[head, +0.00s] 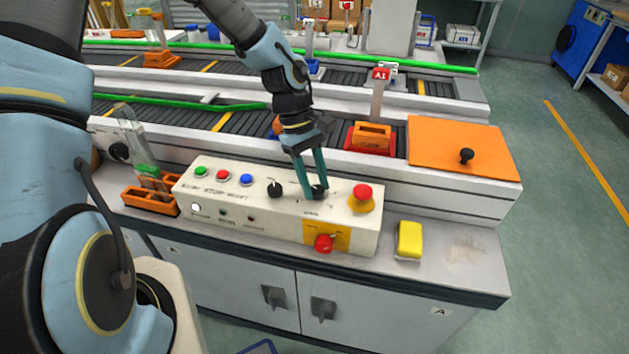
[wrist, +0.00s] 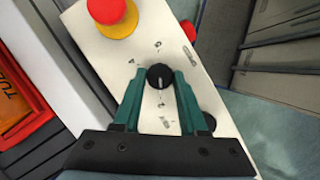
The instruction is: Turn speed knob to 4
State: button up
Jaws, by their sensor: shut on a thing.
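The speed knob (wrist: 159,76) is a small black round knob on the white control panel (head: 285,233). In the wrist view it sits between the two teal fingers of my gripper (wrist: 158,84). In the head view the gripper (head: 315,192) reaches down from above, and the knob (head: 319,193) is partly hidden by the fingers. My gripper is shut on the knob.
A red emergency button (head: 362,192) on a yellow base is close to the right of the knob. Another black knob (head: 274,188) is to the left, beside green, red and blue buttons. A red rotary switch (head: 324,243) is on the panel's front. A yellow block (head: 409,240) lies on the counter.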

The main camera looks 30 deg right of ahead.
grip_shut()
jog(key=shift+m, duration=0.4)
jog(key=m+y, duration=0.1)
jog(key=m, duration=0.1)
jog(key=m+y, duration=0.1)
jog(key=m, duration=0.1)
jog(key=shift+d+m+p, duration=0.2)
jog(key=shift+m+p, duration=0.1)
jog(key=shift+p, duration=0.1)
jog(key=m+y, duration=0.1)
jog(key=m, duration=0.2)
jog(key=m+t+y, duration=0.1)
jog(key=m, duration=0.2)
jog(key=shift+s+d+m+t, duration=0.15)
jog(key=shift+d+m+t, duration=0.05)
jog(key=shift+m+t, duration=0.1)
jog(key=m+t, duration=0.1)
jog(key=m, duration=0.2)
jog(key=m+t+y+b, duration=0.1)
jog(key=m, duration=0.2)
jog(key=shift+s+d, duration=0.1)
jog(key=shift+s, duration=0.1)
jog(key=m+t, duration=0.1)
jog(key=m, duration=0.2)
jog(key=m+t, duration=0.1)
jog(key=m, duration=0.1)
jog(key=shift+s+m+b, duration=0.2)
jog(key=shift+m+b, duration=0.2)
